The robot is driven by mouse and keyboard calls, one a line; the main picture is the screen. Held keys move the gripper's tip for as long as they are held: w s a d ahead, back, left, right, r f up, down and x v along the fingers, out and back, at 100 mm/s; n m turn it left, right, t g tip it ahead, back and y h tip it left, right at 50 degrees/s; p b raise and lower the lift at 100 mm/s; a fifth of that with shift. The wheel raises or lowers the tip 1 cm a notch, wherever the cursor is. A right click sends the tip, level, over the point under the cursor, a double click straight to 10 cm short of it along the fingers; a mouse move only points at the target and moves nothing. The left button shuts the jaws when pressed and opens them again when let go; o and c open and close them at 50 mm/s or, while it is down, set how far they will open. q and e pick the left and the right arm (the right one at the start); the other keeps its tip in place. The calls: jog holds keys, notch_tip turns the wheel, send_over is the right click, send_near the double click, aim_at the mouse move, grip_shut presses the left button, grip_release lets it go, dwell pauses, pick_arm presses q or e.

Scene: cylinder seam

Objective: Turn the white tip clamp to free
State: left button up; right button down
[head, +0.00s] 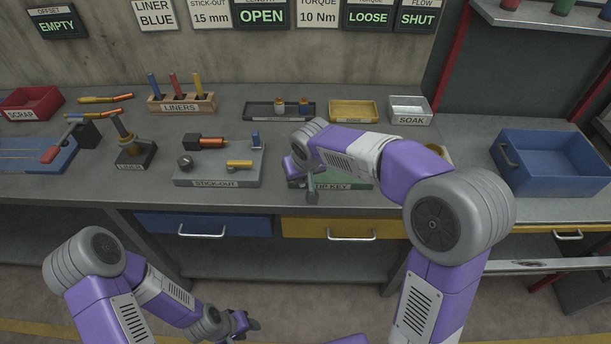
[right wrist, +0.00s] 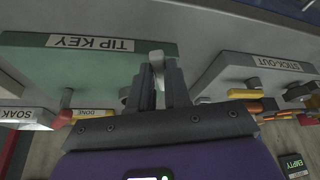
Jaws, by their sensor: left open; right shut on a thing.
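The green tip key stand (head: 352,181) lies at the bench's front edge, partly hidden by my right arm. It fills the left of the right wrist view (right wrist: 60,62). The white tip clamp (right wrist: 156,60) shows as a pale piece between my right fingers, at the stand's edge by the stick-out stand. My right gripper (right wrist: 158,88) is shut on it. In the head view the clamp is hard to tell from the fingers. My left gripper (head: 243,324) is open and empty, low in front of the bench.
The stick-out stand (head: 217,179), with a black and orange torch part, is left of the tip key stand. Behind are a dark tray (head: 262,110), a yellow tray (head: 353,112) and the soak tray (head: 409,110). A blue bin (head: 548,184) stands at right. Signs hang above.

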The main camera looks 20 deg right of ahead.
jog(key=shift+a+m+h+b, duration=0.4)
jog(key=shift+a+m, duration=0.1)
jog(key=shift+m, duration=0.55)
jog(key=shift+a+m+h+b, duration=0.3)
jog(key=shift+a+m+h, duration=0.15)
jog(key=shift+m, duration=0.6)
jog(key=shift+w, duration=0.1)
jog(key=c, duration=1.1)
grip_release()
jog(key=p+v, duration=0.2)
jog(key=v, duration=0.5)
jog(key=shift+r, duration=0.3)
